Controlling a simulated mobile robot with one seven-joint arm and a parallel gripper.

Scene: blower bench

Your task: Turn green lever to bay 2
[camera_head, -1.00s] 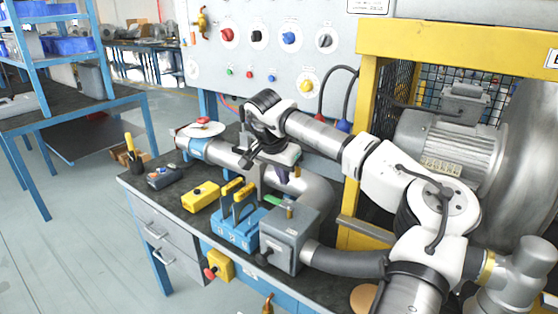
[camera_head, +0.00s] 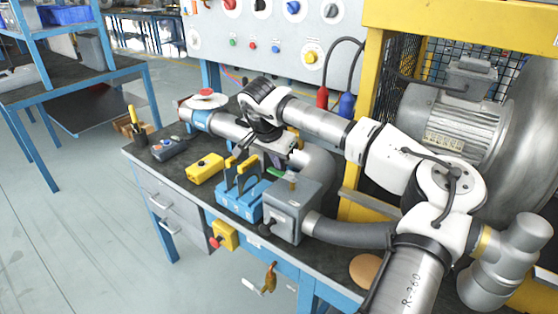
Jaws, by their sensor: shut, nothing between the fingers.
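The green lever (camera_head: 275,171) shows as a small green piece at the top of the grey box (camera_head: 293,213) on the bench. It is partly hidden behind my arm's end, and its exact angle cannot be read. Whether any part of my wrist touches the lever cannot be told. No bay 2 mark can be read.
A blue block (camera_head: 239,201) with yellow-and-black handles stands left of the grey box. A yellow box (camera_head: 205,167) and a grey control box (camera_head: 169,149) lie farther left. A large pipe (camera_head: 318,165) runs behind, and a dark hose (camera_head: 350,232) leaves the grey box rightward.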

